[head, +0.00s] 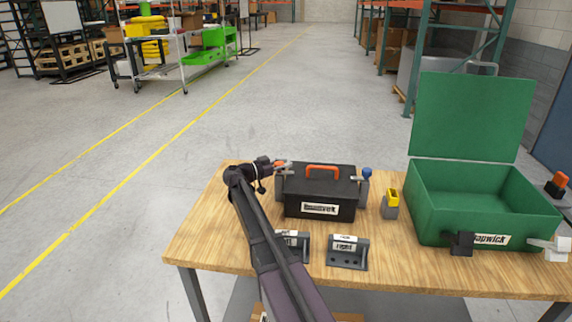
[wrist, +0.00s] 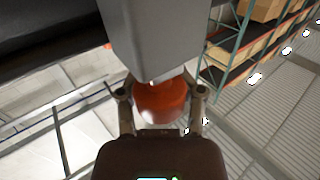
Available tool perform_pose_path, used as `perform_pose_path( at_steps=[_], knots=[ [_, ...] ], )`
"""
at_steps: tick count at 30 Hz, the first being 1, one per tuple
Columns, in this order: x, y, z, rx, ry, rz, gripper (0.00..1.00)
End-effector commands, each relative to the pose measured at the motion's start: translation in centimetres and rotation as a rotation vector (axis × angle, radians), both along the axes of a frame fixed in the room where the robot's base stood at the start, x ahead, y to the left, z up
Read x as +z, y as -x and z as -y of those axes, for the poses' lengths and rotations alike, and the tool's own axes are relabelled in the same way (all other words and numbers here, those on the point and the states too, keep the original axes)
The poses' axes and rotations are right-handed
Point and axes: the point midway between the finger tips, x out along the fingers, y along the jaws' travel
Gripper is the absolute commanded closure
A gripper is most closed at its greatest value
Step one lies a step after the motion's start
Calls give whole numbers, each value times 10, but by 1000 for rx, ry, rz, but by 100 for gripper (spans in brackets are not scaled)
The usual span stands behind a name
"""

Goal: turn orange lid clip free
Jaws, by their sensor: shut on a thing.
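A black box (head: 319,209) with an orange handle (head: 322,169) and a white label stands on the wooden table. My gripper (head: 276,165) is at the upper left corner of the box. It is shut on the orange clip (wrist: 160,103), which shows between the two fingers in the wrist view beside a grey block (wrist: 150,40). In the head view the clip is a small orange spot, mostly hidden by the gripper. A matching grey bracket with a blue knob (head: 367,173) is on the right side of the box. The clip's turn angle cannot be told.
Two dark brackets stand at the table's front; the right one (head: 347,252) is fully in view, the left one (head: 300,246) partly behind my arm. A yellow-topped grey block (head: 391,204) and an open green box (head: 428,213) stand to the right. The table's left end is clear.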

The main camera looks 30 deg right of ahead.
Motion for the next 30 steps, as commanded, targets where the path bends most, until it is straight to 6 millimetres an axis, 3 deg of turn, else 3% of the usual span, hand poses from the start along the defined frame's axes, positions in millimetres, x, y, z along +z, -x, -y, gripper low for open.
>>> perform_pose_path(
  at_steps=[11, 30],
  knots=[
    [-2, 4, -4, 191, -8, 0, 100],
    [-2, -3, -6, 685, -6, 1, 100]
  ],
)
